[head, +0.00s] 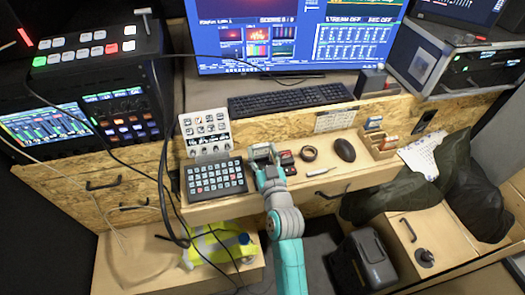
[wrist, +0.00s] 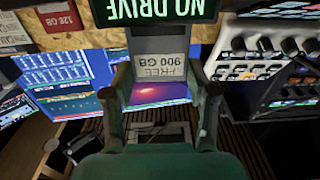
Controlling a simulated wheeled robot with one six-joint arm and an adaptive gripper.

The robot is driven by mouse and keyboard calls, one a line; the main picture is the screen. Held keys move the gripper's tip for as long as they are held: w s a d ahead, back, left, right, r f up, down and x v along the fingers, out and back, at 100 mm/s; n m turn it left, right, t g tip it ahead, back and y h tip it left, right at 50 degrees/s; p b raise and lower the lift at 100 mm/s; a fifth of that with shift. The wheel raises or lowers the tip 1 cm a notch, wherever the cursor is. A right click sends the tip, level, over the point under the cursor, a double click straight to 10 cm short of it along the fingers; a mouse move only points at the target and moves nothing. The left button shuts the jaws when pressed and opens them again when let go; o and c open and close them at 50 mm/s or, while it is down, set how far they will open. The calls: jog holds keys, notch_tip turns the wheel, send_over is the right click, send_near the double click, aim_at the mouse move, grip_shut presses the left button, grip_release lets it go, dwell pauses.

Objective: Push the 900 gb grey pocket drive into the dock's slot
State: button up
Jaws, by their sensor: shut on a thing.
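The grey pocket drive (wrist: 158,44) is between the fingers of my gripper (wrist: 162,84) in the wrist view. Its pale label reads "FREE 900 GB" and appears upside down; a glossy purple area shows beside the label. In the head view my gripper (head: 262,154) is over the shelf's front part, where the drive and dock are hard to make out.
Small red and dark drives (head: 287,161) lie right of my gripper; one shows a "128 GB" label (wrist: 60,15). A button pad (head: 215,179) and white mixer (head: 206,132) stand close on the left. A tape ring (head: 309,154) and mouse (head: 344,150) lie to the right.

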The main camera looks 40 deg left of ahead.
jog(key=shift+f, duration=0.85)
jog(key=o, duration=1.3)
jog(key=v, duration=1.2)
jog(key=s+d+f+m+t+h, duration=0.1)
jog(key=s+d+f+m+h, duration=0.2)
jog(key=d, duration=0.6)
jog(key=s+d+f+m+t+h, duration=0.1)
jog(key=s+d+f+h, duration=0.15)
jog(key=s+d, duration=0.45)
jog(key=s+d+f+m+t+h, duration=0.1)
jog(key=s+d+f+m+h, duration=0.15)
jog(key=d, duration=0.85)
jog(key=s+d+r+m+h, duration=0.1)
jog(key=s+d+r+h, duration=0.2)
jog(key=s+d, duration=0.3)
jog(key=s+d+r+m+h, duration=0.2)
jog(key=s+d+r, duration=0.2)
jog(key=s, duration=0.8)
jog(key=d, duration=0.2)
jog(key=shift+d+h, duration=0.25)
jog(key=shift+h, duration=0.15)
